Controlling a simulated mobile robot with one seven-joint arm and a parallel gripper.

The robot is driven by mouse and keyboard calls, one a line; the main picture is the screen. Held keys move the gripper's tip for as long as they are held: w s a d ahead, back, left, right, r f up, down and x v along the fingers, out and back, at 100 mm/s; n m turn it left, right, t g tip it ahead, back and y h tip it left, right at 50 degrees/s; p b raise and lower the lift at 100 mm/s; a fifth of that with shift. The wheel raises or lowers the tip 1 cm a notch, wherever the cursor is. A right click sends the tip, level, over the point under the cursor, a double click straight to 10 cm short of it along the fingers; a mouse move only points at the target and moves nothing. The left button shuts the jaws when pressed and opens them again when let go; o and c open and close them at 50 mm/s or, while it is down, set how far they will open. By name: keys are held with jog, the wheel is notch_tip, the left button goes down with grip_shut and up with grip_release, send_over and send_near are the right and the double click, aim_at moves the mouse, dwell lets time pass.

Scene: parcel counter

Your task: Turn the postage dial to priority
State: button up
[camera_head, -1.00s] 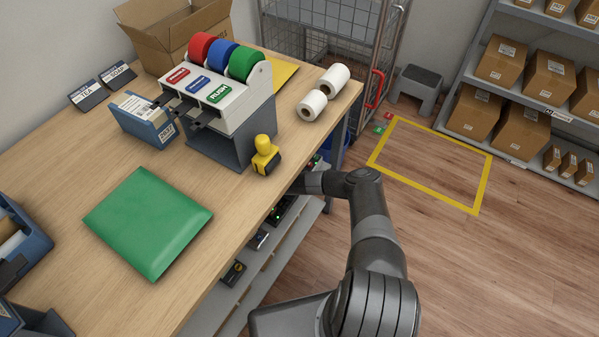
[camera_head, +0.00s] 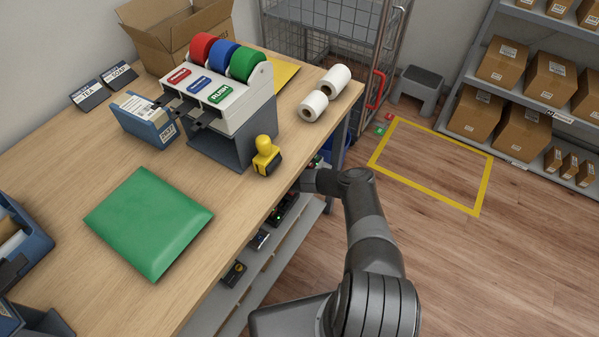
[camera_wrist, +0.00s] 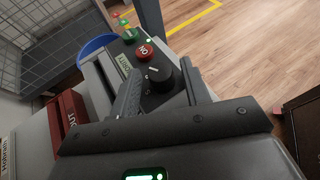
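In the wrist view a round black dial knob (camera_wrist: 161,77) with a white pointer line sits on a dark panel. My gripper (camera_wrist: 160,69) is open, with one finger on each side of the knob. Gaps seem to show between the knob and both fingers. A pale label with dark print (camera_wrist: 124,66) lies beside the left finger; its word is only partly readable. In the head view the dial cannot be made out, and my gripper is hidden under the counter's edge.
A red button (camera_wrist: 145,52) and a green button (camera_wrist: 130,34) sit beyond the knob. A red box (camera_wrist: 68,117) is at the left. The wooden counter (camera_head: 60,170) overhangs the lower shelf (camera_head: 215,300). A yellow-handled stamp (camera_head: 265,155) stands near its edge.

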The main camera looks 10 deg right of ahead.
jog(key=shift+o, duration=0.3)
jog(key=shift+r, duration=0.15)
jog(key=shift+w+r, duration=0.1)
jog(key=shift+r, duration=1.85)
jog(key=s+d+r, duration=0.6)
jog(key=d, duration=0.4)
jog(key=shift+s+r, duration=0.25)
jog(key=shift+r, duration=0.15)
